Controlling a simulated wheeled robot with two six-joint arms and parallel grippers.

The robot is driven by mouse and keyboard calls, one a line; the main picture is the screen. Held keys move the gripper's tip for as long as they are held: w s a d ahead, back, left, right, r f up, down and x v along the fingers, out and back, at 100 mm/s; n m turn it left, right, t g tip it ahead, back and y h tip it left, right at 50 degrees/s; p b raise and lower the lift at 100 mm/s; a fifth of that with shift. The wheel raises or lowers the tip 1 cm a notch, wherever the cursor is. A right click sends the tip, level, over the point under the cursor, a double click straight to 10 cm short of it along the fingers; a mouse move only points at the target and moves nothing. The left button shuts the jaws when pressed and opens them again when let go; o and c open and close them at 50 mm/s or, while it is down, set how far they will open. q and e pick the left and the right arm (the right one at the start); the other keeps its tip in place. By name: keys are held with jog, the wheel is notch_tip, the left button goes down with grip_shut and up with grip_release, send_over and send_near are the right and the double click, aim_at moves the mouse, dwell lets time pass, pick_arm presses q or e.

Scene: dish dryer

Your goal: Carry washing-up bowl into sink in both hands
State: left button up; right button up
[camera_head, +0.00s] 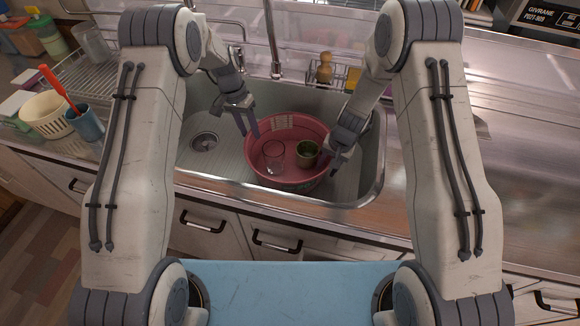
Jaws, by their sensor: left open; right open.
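A round pink-red washing-up bowl (293,180) sits inside the metal sink (222,174), toward its right side. A clear glass (274,157) and a green cup (307,153) stand in the bowl. My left gripper (249,132) is open at the bowl's upper left rim. My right gripper (334,164) is open at the bowl's right rim. Whether the fingers touch the rim, I cannot tell. My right gripper hides part of the bowl's right side.
A tap (273,45) rises behind the sink. A small wire caddy with a brush (324,68) stands behind it. On the left counter are a cream basket (46,115), a blue cup (87,123) and a dish rack (82,75). The right metal counter (520,130) is clear.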

pick_arm(q)
jog(key=r, duration=0.3)
jog(key=shift+w+a+r, duration=0.15)
jog(key=shift+a+r, duration=0.05)
jog(key=shift+a, duration=0.15)
jog(key=shift+r, duration=0.15)
pick_arm(e)
jog(key=shift+r, duration=0.15)
notch_tip(320, 180, up, 12)
jog(key=d, duration=0.2)
jog(key=shift+s+f, duration=0.25)
jog(key=shift+s, duration=0.2)
pick_arm(q)
jog(key=shift+r, duration=0.1)
